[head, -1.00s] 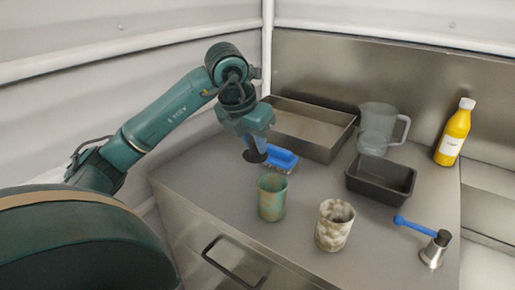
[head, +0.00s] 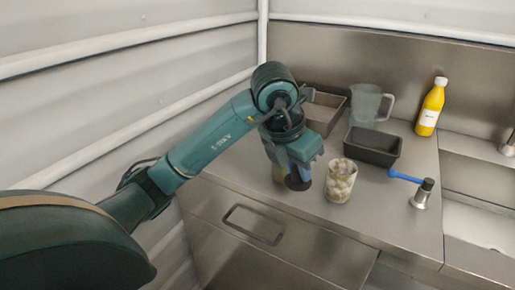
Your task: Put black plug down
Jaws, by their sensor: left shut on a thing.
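The black plug (head: 298,183) is a dark round disc under my left gripper (head: 297,170) in the head view. My left gripper is shut on it and holds it in front of the green cup (head: 278,174), which is mostly hidden behind the gripper and plug. I cannot tell whether the plug touches the counter (head: 310,203). My right gripper is not in view.
A mottled cup (head: 341,182) stands just right of the plug. Behind are a dark tray (head: 374,147), a clear jug (head: 366,104), a metal pan (head: 326,113) and a yellow bottle (head: 430,108).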

